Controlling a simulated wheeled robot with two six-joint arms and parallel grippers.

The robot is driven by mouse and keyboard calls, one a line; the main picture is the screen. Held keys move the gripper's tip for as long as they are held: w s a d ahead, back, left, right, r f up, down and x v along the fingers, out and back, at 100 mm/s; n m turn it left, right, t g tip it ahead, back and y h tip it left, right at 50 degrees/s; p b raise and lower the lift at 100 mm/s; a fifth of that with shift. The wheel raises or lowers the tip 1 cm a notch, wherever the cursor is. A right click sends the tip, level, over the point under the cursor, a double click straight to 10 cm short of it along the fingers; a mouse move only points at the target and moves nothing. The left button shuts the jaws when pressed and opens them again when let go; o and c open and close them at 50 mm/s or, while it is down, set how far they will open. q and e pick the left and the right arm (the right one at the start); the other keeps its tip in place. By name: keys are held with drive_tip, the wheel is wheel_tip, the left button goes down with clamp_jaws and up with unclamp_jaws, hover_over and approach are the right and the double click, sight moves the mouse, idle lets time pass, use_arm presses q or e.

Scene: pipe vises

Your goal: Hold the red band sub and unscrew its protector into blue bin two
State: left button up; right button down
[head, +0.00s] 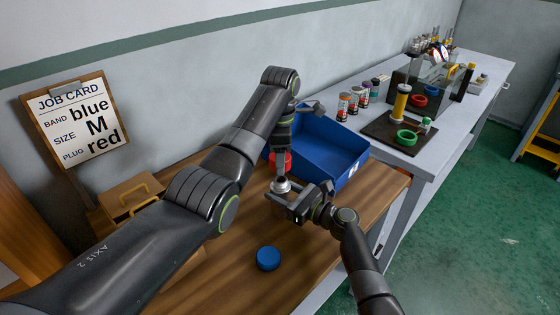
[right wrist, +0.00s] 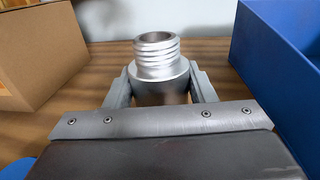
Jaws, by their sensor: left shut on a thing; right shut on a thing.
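The grey metal sub (head: 281,186) stands upright between the fingers of my right gripper (head: 290,203), which is shut on it. In the right wrist view the sub (right wrist: 160,65) shows bare threads at its top; its band is not visible there. A red protector (head: 281,162) is just above the sub in the head view, at the fingertips of my left gripper (head: 283,150), which is shut on it. It looks apart from the threads. The blue bin (head: 335,158) stands right behind the grippers, with a small white label whose number I cannot read.
A blue round cap (head: 268,258) lies on the wooden table (head: 225,272). A cardboard box (head: 128,196) stands at left, below a job card (head: 78,118). A grey bench (head: 437,150) at right holds bottles, a dark board and rings.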

drive_tip(key=c, duration=0.6)
unclamp_jaws()
drive_tip(key=shift+o, duration=0.2)
